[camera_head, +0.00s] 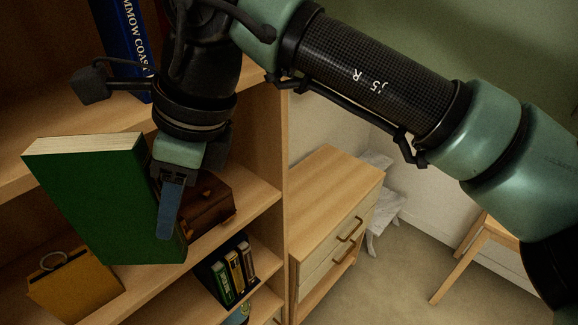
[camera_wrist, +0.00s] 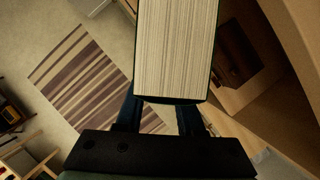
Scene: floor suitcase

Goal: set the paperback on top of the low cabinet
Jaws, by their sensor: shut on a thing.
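The green paperback (camera_head: 102,200) is held in my gripper (camera_head: 168,200), in front of the bookshelf and tilted in the head view. In the wrist view the page block of the paperback (camera_wrist: 177,50) faces the camera, between the two blue fingers of my gripper (camera_wrist: 160,112). The fingers are shut on it. The low cabinet (camera_head: 335,180) stands to the right of the bookshelf, with a bare wooden top and drawers with brass handles. My gripper and the paperback are to the left of the cabinet, apart from it.
The bookshelf (camera_head: 283,160) holds a dark blue book (camera_head: 125,40), a brown case (camera_head: 205,203), a yellow box (camera_head: 75,285) and several small books (camera_head: 233,272). Its side panel stands between the paperback and the cabinet. A wooden stool or table (camera_head: 470,250) is at the right. A striped rug (camera_wrist: 85,75) lies on the floor.

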